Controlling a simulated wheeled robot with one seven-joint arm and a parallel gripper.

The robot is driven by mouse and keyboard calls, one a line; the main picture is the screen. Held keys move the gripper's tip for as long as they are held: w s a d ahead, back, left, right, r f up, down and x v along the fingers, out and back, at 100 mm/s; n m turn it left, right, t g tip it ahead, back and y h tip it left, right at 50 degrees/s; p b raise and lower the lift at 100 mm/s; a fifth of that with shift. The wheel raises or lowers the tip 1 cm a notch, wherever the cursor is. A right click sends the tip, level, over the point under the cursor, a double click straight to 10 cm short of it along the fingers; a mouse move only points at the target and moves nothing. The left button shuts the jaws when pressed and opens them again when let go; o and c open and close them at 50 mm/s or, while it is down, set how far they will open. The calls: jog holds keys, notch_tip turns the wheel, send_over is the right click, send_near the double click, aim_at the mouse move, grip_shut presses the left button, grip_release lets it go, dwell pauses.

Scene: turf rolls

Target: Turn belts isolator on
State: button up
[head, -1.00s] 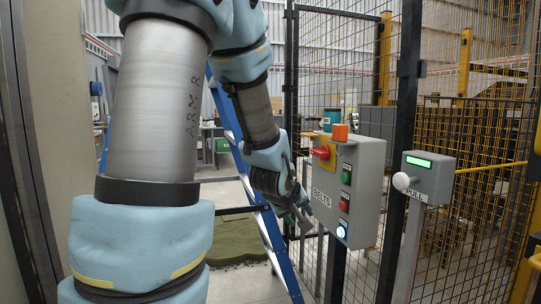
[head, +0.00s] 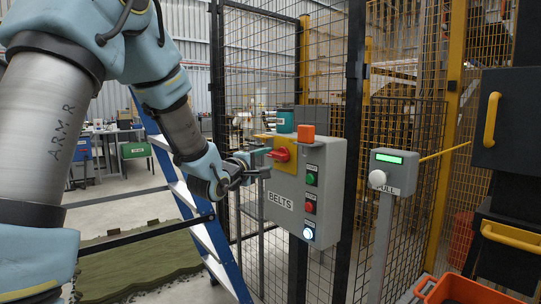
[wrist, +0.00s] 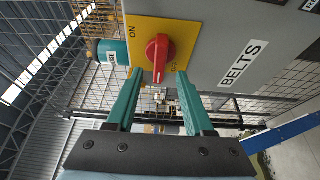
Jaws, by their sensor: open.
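The belts isolator is a red rotary knob (head: 281,154) on a yellow plate (head: 291,145), high on the grey box labelled BELTS (head: 318,170). In the wrist view the knob (wrist: 156,52) shows close up. Its handle lies along the picture's vertical, with ON printed at its left and OFF, partly hidden, at its lower right. My gripper (head: 262,163) is at the knob's left in the head view. Its teal fingers (wrist: 158,76) are open, one on each side of the knob's near end. I cannot tell whether they touch it.
Below the knob are a green button (head: 311,179), a red button (head: 309,208) and a lit white button (head: 308,233). An orange block (head: 306,131) and a teal cylinder (head: 285,121) are at the box top. A PULL post (head: 383,185) stands right; a blue ladder (head: 212,243) stands left.

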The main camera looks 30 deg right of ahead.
aim_at(275, 157)
jog(key=shift+p+x, duration=0.45)
jog(key=shift+x, duration=1.95)
grip_shut()
